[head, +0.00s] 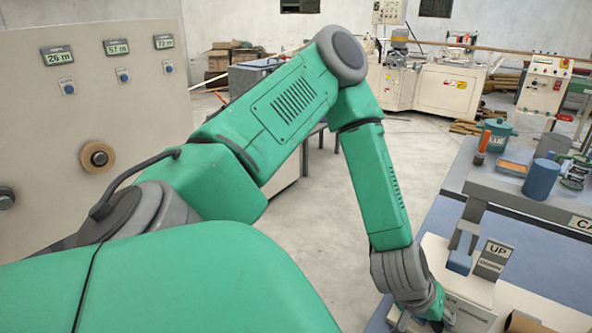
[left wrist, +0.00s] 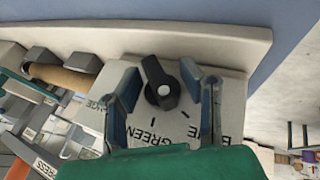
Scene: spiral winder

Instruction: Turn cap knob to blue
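The black cap knob (left wrist: 160,84) shows in the left wrist view on a pale panel (left wrist: 235,95). It is oblong, tilted in the picture, with a white spot near its lower end. The word GREEN is printed below it. Part of a word ending in NGE is at left, and a right-hand label is mostly hidden by a finger. My left gripper (left wrist: 164,98) is open, its fingers on either side of the knob with visible gaps. In the head view my left gripper (head: 424,318) is low at the pale machine, and the knob is hidden. My right gripper is out of view.
A grey table (head: 530,205) at right holds a blue cylinder (head: 541,179) and a teal pot (head: 497,135). A tan panel (head: 60,120) with several displays stands at left. The middle floor is clear.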

